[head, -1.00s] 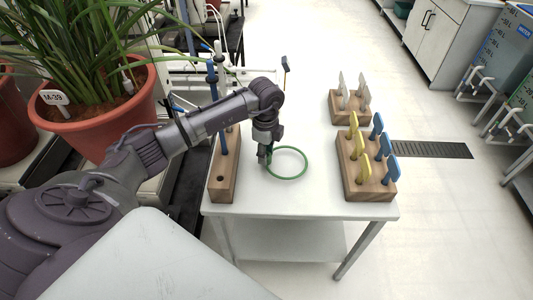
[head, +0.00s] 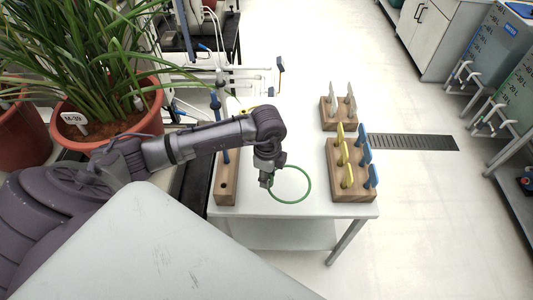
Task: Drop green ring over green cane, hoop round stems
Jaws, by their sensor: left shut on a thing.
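My left gripper (head: 267,181) is shut on the green ring (head: 310,184) at the ring's left side. The ring sticks out to the right, over the front part of the white table; its height above the top is hard to judge. To the left of the gripper is a long wooden block (head: 226,187) with a hole near its front and a blue cane (head: 226,157) upright in it. My left forearm hides the middle of this block's row. I cannot make out a green cane or its stems. My right gripper is not in view.
A wooden block (head: 352,195) with yellow and blue tags stands at the table's right, a smaller block (head: 327,118) with grey tags behind it. A big potted plant (head: 108,128) is at left.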

